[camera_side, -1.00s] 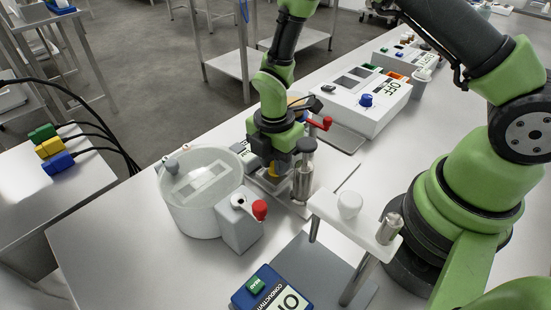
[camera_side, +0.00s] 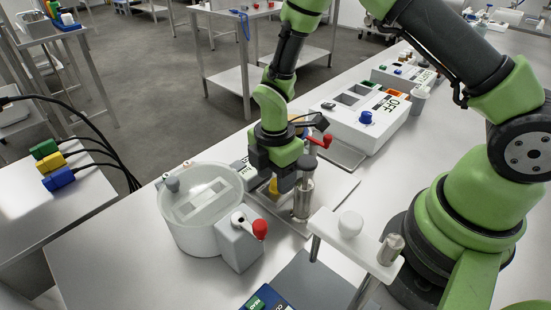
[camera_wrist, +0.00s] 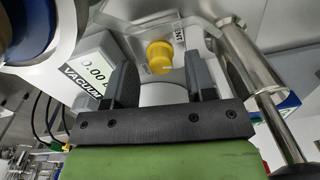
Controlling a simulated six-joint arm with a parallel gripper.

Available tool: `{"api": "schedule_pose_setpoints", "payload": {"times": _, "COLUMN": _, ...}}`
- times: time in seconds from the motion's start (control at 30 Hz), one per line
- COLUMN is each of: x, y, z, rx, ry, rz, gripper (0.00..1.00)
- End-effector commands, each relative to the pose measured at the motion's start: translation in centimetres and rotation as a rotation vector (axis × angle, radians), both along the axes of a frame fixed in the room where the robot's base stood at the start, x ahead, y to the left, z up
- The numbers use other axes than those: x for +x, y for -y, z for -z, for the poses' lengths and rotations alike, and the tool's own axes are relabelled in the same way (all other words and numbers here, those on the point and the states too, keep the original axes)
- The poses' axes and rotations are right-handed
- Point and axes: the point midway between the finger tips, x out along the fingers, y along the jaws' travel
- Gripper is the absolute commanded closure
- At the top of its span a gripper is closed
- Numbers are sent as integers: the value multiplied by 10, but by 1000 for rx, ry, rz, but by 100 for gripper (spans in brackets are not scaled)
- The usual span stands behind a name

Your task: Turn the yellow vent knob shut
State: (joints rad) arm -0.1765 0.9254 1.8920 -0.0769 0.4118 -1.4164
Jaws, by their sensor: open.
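The yellow vent knob (camera_wrist: 158,57) is a round ribbed cap on a clear plate with partly readable lettering, in the wrist view. In the side view the knob (camera_side: 274,186) shows only as a small yellow patch below my gripper (camera_side: 272,178). My gripper (camera_wrist: 158,66) is open in the wrist view, one dark finger on each side of the knob, with a visible gap at both. I cannot tell how far down the fingers reach along the knob, or how it is turned.
A vacuum display (camera_wrist: 90,70) stands left of the fingers in the wrist view. A metal cylinder (camera_side: 303,197) stands close right of my gripper. A red-handled lever (camera_side: 322,141) is behind it. A white round tank (camera_side: 185,230) with a red-knobbed box (camera_side: 240,246) is at front left.

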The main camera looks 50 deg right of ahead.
Motion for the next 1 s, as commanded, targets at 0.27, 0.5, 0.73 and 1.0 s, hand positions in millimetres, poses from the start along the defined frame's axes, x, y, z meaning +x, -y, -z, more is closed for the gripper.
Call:
{"api": "schedule_pose_setpoints", "payload": {"times": 0.27, "x": 3, "y": 0, "z": -53, "rx": 1, "ry": 7, "rz": 0, "gripper": 50}}
{"api": "schedule_pose_setpoints", "payload": {"times": 0.5, "x": 3, "y": 0, "z": -86, "rx": 1, "ry": 3, "rz": 1, "gripper": 50}}
{"api": "schedule_pose_setpoints", "payload": {"times": 0.73, "x": 3, "y": 1, "z": -91, "rx": 0, "ry": 0, "rz": 1, "gripper": 50}}
{"api": "schedule_pose_setpoints", "payload": {"times": 1.0, "x": 3, "y": 0, "z": -91, "rx": -2, "ry": 0, "rz": 64, "gripper": 50}}
